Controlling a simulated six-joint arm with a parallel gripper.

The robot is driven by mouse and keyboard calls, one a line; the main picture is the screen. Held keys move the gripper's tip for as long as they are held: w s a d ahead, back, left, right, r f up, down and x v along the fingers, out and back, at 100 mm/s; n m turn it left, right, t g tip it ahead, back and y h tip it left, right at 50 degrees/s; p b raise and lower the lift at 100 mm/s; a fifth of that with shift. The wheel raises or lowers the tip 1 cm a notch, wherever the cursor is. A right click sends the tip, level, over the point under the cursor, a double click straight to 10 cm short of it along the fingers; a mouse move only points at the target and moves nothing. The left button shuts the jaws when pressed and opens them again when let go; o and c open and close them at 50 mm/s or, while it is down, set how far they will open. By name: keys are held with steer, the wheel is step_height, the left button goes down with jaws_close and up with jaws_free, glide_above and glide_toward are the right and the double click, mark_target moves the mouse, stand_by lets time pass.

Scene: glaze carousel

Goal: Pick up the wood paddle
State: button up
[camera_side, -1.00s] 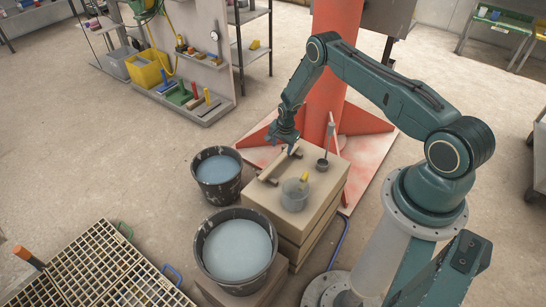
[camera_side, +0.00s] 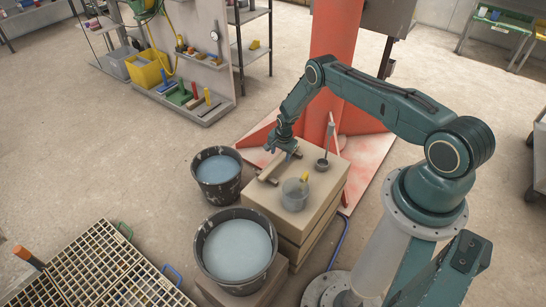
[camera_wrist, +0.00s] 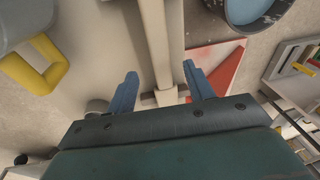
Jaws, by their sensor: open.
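The wood paddle (camera_side: 270,166) is a long pale bar lying across the top of the tan block (camera_side: 252,197). My gripper (camera_side: 281,153) is at the far end of the paddle in the side view. In the wrist view my gripper (camera_wrist: 160,72) is open, one blue finger on each side of the bar, with a gap on both sides. I cannot tell how far the fingertips are above the block.
A red column (camera_side: 334,60) rises behind.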

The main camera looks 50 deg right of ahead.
mark_target(279, 160)
steer(key=shift+w+d+f, duration=0.1)
steer(key=shift+w+f, duration=0.1)
steer(key=shift+f, duration=0.75)
steer(key=shift+w+f, duration=0.15)
steer(key=shift+f, duration=0.75)
jaws_close()
